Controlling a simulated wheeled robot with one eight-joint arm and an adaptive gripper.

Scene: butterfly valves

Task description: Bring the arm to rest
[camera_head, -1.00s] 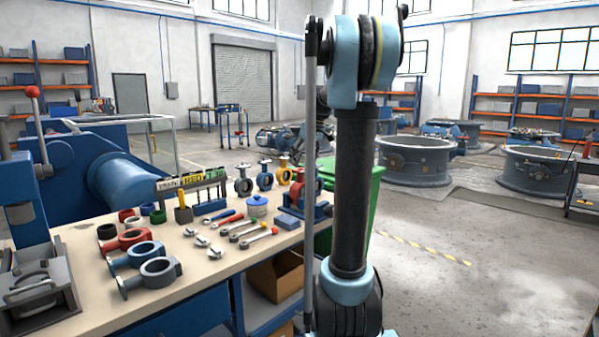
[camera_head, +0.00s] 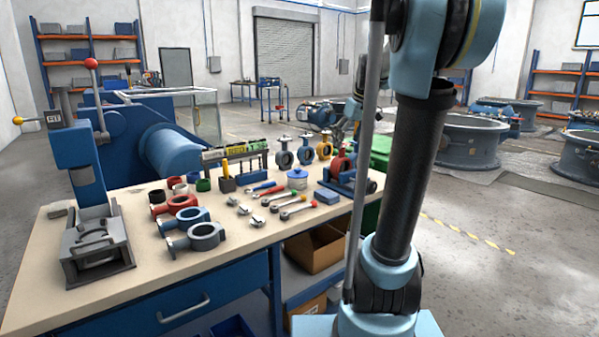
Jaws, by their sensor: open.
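My arm (camera_head: 412,170) stands large in the right half of the view. Its dark upright link rises from a light blue base joint to a light blue elbow cut off by the top edge. The far end of my arm shows small behind this link. My gripper (camera_head: 341,131) is there, open, partly hidden by the rod and link, with its fingers hard to make out. It appears apart from the workbench (camera_head: 150,296) and holds nothing that I can see.
The bench carries valve bodies (camera_head: 195,236), wrenches (camera_head: 292,207), a blue-lidded pot (camera_head: 297,179) and a red-and-blue vise (camera_head: 345,172). A lever press (camera_head: 95,235) stands at its left. Large flanged rings (camera_head: 470,143) stand on the floor at right. Floor between is open.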

